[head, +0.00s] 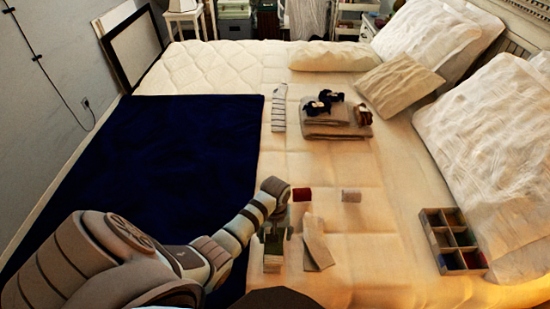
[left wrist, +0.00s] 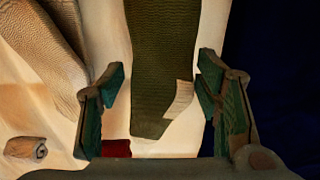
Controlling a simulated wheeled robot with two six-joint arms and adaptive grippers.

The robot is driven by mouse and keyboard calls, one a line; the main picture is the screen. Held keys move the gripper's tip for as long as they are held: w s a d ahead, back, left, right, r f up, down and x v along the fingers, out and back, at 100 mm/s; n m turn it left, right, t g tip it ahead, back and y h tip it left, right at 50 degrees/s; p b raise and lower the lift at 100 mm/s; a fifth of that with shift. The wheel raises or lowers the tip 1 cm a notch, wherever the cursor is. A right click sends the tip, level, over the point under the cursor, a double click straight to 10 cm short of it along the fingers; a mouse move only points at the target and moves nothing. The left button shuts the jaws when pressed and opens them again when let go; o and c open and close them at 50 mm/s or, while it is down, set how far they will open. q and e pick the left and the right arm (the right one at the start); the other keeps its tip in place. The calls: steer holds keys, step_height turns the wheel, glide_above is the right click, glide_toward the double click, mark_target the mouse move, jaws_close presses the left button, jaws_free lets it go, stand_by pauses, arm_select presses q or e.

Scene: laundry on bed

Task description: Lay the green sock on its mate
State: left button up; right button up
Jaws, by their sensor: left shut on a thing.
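The green sock (left wrist: 160,65) lies between the two fingers of my left gripper (left wrist: 162,95) in the left wrist view. It is dark green and ribbed, with a pale patch near its lower end. In the head view my left gripper (head: 276,232) points down over the near left part of the bed, and a little green of the sock (head: 272,249) shows below it. My left gripper is shut on the green sock. I cannot make out a second green sock; the gripper hides part of the bed under it. My right gripper is not in view.
A grey sock (head: 316,246) lies just right of the gripper. A red roll (head: 301,194) and a pinkish roll (head: 351,195) lie beyond. Farther are a striped sock (head: 279,108) and folded grey cloths (head: 335,130). A divided box (head: 429,222) stands at right. A dark blue blanket (head: 190,140) covers the left.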

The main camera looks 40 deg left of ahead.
arm_select(q)
steer(key=f, duration=0.3)
steer(key=shift+w+a+f+b, duration=0.1)
steer(key=shift+w+a+b, duration=0.1)
steer(key=shift+b, duration=0.15)
steer(key=shift+c, duration=0.2)
steer(key=shift+s+d+r, duration=0.1)
steer(key=shift+s+r, duration=0.1)
steer(key=shift+s, duration=0.1)
steer(key=shift+c, duration=0.6)
steer(key=shift+s+d+r, duration=0.1)
steer(key=shift+s+r, duration=0.1)
steer(key=shift+s, duration=0.15)
steer(key=shift+f, duration=0.2)
steer(key=o, duration=0.7)
steer(key=shift+w+f, duration=0.1)
steer(key=shift+w, duration=0.1)
steer(key=o, duration=0.3)
steer(key=shift+o, duration=0.5)
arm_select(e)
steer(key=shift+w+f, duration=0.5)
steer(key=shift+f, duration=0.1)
